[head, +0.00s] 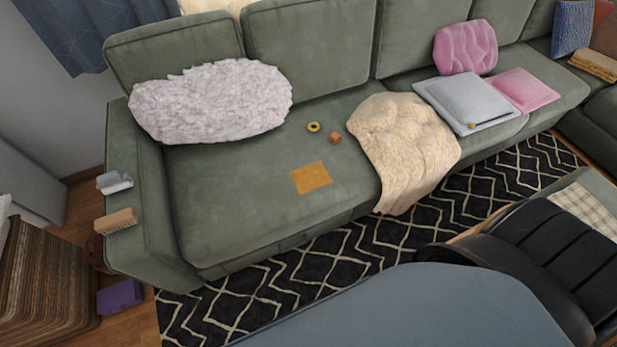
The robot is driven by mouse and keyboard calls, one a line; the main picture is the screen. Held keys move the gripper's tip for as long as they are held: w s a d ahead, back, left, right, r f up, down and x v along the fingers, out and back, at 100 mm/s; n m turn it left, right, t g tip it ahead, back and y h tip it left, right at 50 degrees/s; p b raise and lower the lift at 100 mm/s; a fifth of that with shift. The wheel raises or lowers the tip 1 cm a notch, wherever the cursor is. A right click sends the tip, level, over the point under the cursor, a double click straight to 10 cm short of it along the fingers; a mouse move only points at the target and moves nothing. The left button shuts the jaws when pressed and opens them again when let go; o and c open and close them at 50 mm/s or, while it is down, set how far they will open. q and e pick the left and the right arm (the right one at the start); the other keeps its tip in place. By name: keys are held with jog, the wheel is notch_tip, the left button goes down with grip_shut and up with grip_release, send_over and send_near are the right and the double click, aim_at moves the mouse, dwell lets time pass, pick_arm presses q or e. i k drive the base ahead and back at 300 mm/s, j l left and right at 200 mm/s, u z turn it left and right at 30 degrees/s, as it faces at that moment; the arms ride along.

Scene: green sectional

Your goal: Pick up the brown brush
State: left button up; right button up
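A tan-brown block-shaped object (115,221), which looks like the brown brush, lies on the left armrest (155,215) of the green sectional (235,185). It is near the armrest's outer left edge. Its bristles cannot be made out clearly at this size. Neither of my grippers shows in the head view.
A grey-white object (114,182) lies behind the brush. The seat holds a white fluffy pillow (210,102), yellow ring (314,127), small cube (335,138), orange square (311,177) and cream throw (408,145). A blue-grey rounded surface (420,310) and black chair (540,250) stand in front.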

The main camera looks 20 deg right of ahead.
aim_at(113, 222)
jog(key=i+j+z, duration=0.1)
jog(key=j+z, duration=0.15)
jog(key=j, duration=0.35)
jog(key=j+z, duration=0.2)
jog(key=j, duration=0.4)
jog(key=i, duration=0.05)
